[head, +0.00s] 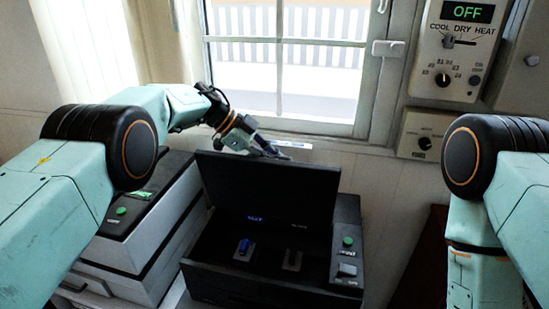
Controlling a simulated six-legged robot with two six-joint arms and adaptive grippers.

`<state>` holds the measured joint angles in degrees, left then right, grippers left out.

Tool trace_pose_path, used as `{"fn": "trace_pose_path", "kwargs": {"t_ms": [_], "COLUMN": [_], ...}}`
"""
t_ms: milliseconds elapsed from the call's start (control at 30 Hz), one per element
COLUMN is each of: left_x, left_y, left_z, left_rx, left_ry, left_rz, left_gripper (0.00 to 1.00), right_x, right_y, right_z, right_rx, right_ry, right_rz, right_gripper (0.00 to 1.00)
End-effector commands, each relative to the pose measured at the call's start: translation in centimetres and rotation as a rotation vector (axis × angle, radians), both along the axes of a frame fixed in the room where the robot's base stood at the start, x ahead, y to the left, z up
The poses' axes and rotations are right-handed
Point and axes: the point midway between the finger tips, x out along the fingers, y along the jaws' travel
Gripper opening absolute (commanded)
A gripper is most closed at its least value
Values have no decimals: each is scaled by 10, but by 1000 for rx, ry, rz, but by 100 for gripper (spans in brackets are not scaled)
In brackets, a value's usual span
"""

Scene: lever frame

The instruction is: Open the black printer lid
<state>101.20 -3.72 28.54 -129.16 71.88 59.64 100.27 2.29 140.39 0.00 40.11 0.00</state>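The black printer (280,285) stands in the middle of the head view. Its black lid (265,190) is raised, standing up at the back and leaning slightly. The interior shows a blue part and a grey part. My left gripper (275,151) is at the top edge of the lid, just behind or on it. Its fingers are small and partly hidden, so I cannot tell whether they are open or shut. My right arm comes in at the right edge, and its gripper is out of view.
A grey-white printer (140,240) with a green button stands close on the left. A window (290,60) is behind. A wall control panel (452,50) reading OFF and a smaller panel (424,134) hang at the upper right. A brown piece of furniture (424,260) stands at right.

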Motion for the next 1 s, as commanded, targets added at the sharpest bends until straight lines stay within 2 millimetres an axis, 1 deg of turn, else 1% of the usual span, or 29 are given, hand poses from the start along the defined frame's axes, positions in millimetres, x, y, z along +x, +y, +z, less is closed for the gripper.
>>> {"fn": "trace_pose_path", "kwargs": {"t_ms": [33,500,533,633,900,1000], "left_x": [1,-1,-1,-1,1,1], "left_y": [0,0,0,0,0,3], "left_z": [2,2,3,3,2,5], "left_rx": [-1,-1,-1,-1,1,0], "left_ry": [-3,2,2,2,3,2], "left_rz": [1,0,0,0,0,1], "left_gripper": [0,0,12,21,21,21], "right_x": [0,0,0,0,0,0], "right_y": [0,0,0,0,0,0], "right_z": [0,0,0,0,0,0], "right_rx": [0,0,0,0,0,0], "right_ry": [0,0,0,0,0,0], "right_rz": [0,0,0,0,0,0], "right_gripper": [0,0,0,0,0,0]}}
